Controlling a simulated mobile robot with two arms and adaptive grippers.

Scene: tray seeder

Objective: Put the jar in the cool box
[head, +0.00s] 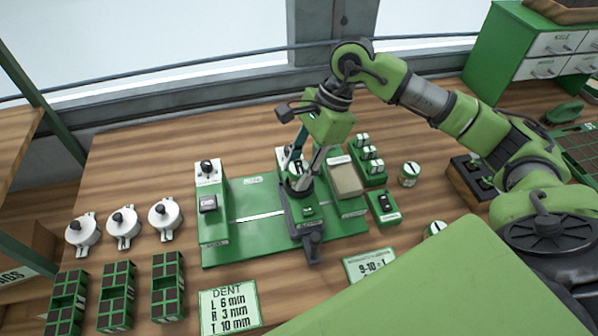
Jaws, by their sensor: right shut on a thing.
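A small round jar (409,174) with a pale and green label stands on the bench right of the seeder. A similar jar (435,229) stands nearer, partly hidden by a green surface in front. I cannot tell which jar is meant, and no cool box can be made out for sure. My right gripper (301,183) points down over the green seeder base (255,199). Its fingers are shut on what looks like the dark round top of the seeder's carriage (308,228); the contact is small and partly hidden. My left gripper is not in view.
Lidded white pots (124,228) and green cell trays (116,296) stand at the left. A sign (228,307) lies in front of the seeder. A beige box (346,180) and a green rack (368,160) stand right of it. A drawer cabinet (545,50) stands far right.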

